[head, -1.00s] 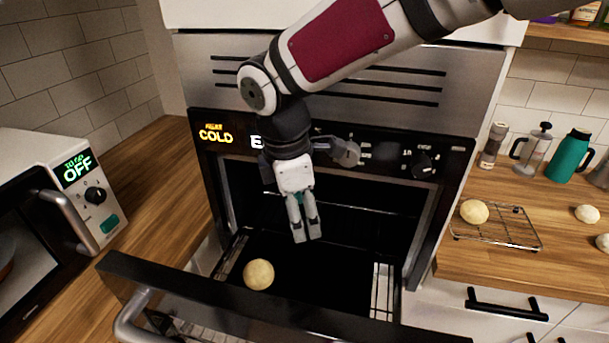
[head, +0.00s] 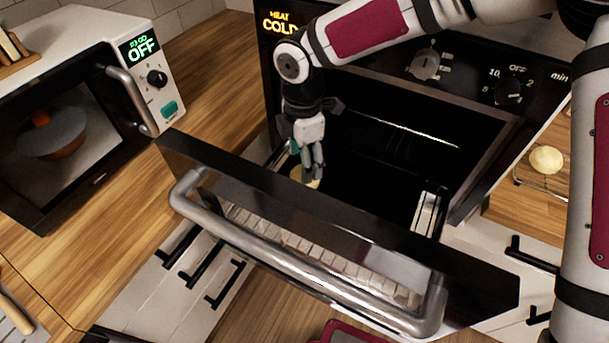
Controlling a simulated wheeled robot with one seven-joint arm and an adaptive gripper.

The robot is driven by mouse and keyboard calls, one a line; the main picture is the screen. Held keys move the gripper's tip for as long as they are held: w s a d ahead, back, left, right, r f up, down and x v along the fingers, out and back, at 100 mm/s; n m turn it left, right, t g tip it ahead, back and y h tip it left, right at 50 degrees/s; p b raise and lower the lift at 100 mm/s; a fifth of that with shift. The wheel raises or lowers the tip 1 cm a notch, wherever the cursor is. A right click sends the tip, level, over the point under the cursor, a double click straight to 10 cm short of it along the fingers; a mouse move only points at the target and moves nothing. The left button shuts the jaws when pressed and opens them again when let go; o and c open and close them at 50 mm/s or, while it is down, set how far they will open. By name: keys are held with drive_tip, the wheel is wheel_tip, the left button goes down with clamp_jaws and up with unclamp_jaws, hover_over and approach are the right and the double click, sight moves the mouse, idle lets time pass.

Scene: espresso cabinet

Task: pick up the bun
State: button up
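A round pale bun (head: 299,178) sits low inside the open oven, on the left. My gripper (head: 313,177) points down into the oven, right at the bun. Its fingers cover the bun's right part. I cannot tell whether the fingers touch the bun or stand in front of it, nor how far apart they are. A second pale bun (head: 546,159) lies on a wire rack on the right counter.
A microwave (head: 75,125) reading OFF stands on the left wooden counter. The right oven wall is close to the cavity.

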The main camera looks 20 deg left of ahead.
sight(295, 174)
drive_tip(key=shift+s+a+f+p, duration=0.1)
drive_tip(key=shift+f+p, duration=0.2)
drive_tip(key=shift+f, duration=1.1)
drive_tip(key=shift+a+f+p, duration=0.1)
drive_tip(key=shift+f+p, duration=0.15)
drive_tip(key=shift+f, duration=1.15)
drive_tip(key=c, duration=0.8)
